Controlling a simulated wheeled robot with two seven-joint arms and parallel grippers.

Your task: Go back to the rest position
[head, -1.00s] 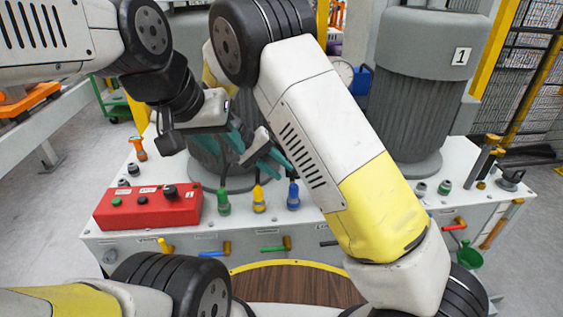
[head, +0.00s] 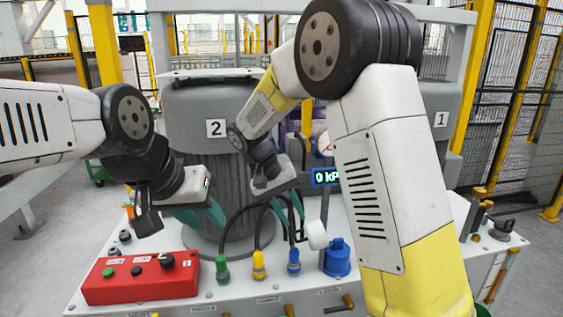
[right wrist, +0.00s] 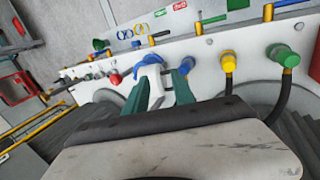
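My left gripper (head: 206,216) is at the left in the head view, in front of the grey cylinder marked 2 (head: 190,120). Its two teal fingers look a little apart, with nothing seen between them. My right gripper (head: 290,206) hangs over the bench near the blue hose connector (head: 293,262). Its fingers are apart in the right wrist view (right wrist: 162,88). A white part (right wrist: 151,62) shows between and beyond them, beside a blue fitting (right wrist: 135,46); I cannot tell if they touch it.
A red control box (head: 140,281) sits at the bench's front left. Green (head: 222,268) and yellow (head: 258,264) connectors carry black hoses. A blue valve (head: 337,260) and a display reading 0 kPa (head: 326,177) stand right of them. Cylinder 1 (head: 440,115) is partly behind my right arm.

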